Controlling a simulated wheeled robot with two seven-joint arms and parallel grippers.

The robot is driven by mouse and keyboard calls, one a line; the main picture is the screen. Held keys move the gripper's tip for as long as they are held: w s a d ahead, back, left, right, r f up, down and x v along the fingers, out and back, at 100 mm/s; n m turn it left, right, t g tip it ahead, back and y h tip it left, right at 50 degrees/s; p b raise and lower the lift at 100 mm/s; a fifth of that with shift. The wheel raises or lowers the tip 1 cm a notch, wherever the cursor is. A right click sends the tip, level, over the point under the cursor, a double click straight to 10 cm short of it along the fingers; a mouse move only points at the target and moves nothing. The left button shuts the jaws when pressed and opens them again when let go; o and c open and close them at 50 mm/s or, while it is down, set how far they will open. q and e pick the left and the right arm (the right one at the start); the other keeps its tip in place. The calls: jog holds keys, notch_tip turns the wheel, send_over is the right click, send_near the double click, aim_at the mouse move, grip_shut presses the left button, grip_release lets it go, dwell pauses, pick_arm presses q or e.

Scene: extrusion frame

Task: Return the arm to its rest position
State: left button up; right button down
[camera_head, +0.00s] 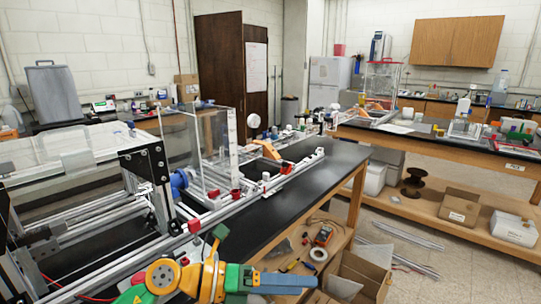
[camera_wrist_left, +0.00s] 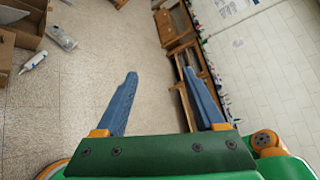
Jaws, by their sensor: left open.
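My left arm comes in at the bottom of the head view, with yellow, orange and green links. Its left gripper (camera_head: 308,281) points to the right, in front of the black bench's near edge. In the left wrist view the two blue fingers of this gripper (camera_wrist_left: 158,80) stand wide apart with nothing between them. Beyond them are the speckled floor and, tilted, some wooden furniture. My right gripper is not in view.
The aluminium extrusion frame (camera_head: 152,183) stands at the left on the black bench (camera_head: 335,163). An open cardboard box (camera_head: 366,272) and loose tools lie below the bench beside the gripper. A wooden table (camera_head: 420,147) stands at the right. Floor (camera_head: 440,255) shows between them.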

pick_arm(q)
jog(key=w+a+r+n+t+h, duration=0.1)
jog(key=w+a+r+n+t, duration=0.15)
jog(key=n+t, duration=0.5)
jog(key=w+a+r+n+t, duration=0.1)
jog(key=r+n+t, duration=0.4)
jog(key=n, duration=0.4)
jog(key=w+a+f+n+t+y, duration=0.2)
jog(key=a+f+n+t+y, duration=0.4)
jog(key=n+y, duration=0.4)
jog(key=s+a+f+n+g+y, duration=0.4)
jog(key=a+f+n+g+y, duration=0.35)
jog(key=f, duration=0.55)
jog(key=s+a+f+n+g+h, duration=0.1)
jog(key=s+a+f+n+g, duration=0.1)
jog(key=s+f+g, duration=0.65)
jog(key=s+a+f+n+g+h, duration=0.15)
jog(key=s+f, duration=0.45)
jog(key=s, duration=0.7)
notch_tip(320, 180, down, 16)
jog(key=s+r+g, duration=0.1)
jog(key=s+a+f+g+y, duration=0.1)
jog(key=s+a+f, duration=0.1)
jog(key=s+f, duration=0.9)
jog(key=shift+s, duration=0.75)
